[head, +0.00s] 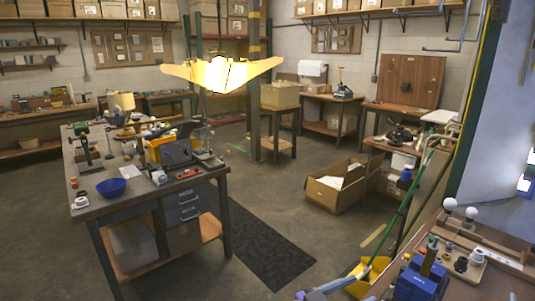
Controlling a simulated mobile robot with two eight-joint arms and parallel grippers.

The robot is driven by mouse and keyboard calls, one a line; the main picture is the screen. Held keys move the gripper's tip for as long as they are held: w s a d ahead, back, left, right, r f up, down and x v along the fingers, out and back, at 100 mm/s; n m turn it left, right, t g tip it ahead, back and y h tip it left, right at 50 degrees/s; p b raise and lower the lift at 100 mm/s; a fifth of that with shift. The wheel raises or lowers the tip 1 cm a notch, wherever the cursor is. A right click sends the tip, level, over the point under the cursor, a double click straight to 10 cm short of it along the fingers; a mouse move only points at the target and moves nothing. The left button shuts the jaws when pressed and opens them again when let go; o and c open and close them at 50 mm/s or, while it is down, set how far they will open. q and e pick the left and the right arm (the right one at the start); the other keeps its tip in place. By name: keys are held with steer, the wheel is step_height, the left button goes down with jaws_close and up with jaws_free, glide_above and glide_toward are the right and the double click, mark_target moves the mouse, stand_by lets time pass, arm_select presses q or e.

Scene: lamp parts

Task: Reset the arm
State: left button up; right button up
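Neither of my grippers can be made out in the head view. Two round white bulb-like parts, one at the left (450,204) and one at the right (471,212), stand at the back of the right-hand workbench (487,292) in the bottom right corner. A light tray (476,254) with small dark and pale parts lies on that bench. A blue device (416,285) stands at the bench's front left. What the small parts are is too small to tell.
A cluttered workbench (137,192) with a blue bowl (111,187) stands at left. A bright yellow winged object (222,74) hangs above the middle. An open cardboard box (336,186) and dark mat (262,245) lie on the floor. A green pole (404,206) leans near the right bench.

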steer(key=s+d+f+n+g+y+p, duration=0.2)
steer(key=s+d+f+n+g+y, duration=0.1)
steer(key=s+d+f+n+y, duration=0.45)
arm_select(q)
steer(key=r, duration=0.1)
steer(key=r+p, duration=0.1)
steer(key=r, duration=0.1)
steer(key=w+r+p, duration=0.1)
steer(key=r, duration=0.1)
steer(key=shift+a+r, duration=0.15)
steer(key=shift+a, duration=0.2)
arm_select(e)
steer(key=s+a+f+n+t+y, duration=0.1)
steer(key=s+a+f+n+y, duration=0.4)
steer(key=s+a+f+y, duration=0.2)
steer(key=s+a+y, duration=0.1)
steer(key=s+y, duration=0.1)
steer(key=shift+s+a+f+n, duration=0.25)
steer(key=shift+s+f+n, duration=0.1)
steer(key=shift+f, duration=0.05)
